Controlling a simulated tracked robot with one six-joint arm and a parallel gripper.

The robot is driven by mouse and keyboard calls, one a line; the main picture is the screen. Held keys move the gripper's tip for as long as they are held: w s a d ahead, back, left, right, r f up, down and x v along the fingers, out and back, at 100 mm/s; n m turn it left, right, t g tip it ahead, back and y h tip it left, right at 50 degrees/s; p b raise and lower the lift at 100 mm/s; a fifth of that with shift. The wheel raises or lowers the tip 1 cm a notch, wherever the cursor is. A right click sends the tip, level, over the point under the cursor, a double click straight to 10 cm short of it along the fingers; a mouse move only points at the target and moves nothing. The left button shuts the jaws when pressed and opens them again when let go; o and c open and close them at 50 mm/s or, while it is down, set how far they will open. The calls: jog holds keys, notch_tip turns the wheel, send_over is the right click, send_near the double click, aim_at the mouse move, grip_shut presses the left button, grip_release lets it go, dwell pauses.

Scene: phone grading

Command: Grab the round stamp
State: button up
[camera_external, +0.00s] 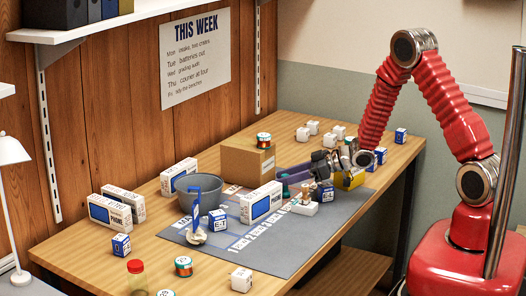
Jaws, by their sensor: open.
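My gripper (291,174) reaches left over the right part of the grey mat (276,262), its purple-grey fingers apart. A small dark teal upright piece (285,187) stands at the fingertips and looks like a stamp handle. I cannot tell for sure that it is the round stamp, nor whether a finger touches it. Its lower part is hidden behind a white-and-blue phone box (261,203). A small white block with a knob on top (303,208) sits just right of that box.
A cardboard box (248,161) with a coil on top stands behind the gripper. Blue cubes (325,191) and a yellow item (351,180) crowd the right. The mat's front is clear.

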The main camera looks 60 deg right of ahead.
jog(key=shift+c, duration=0.2)
grip_shut()
dwell(0.6)
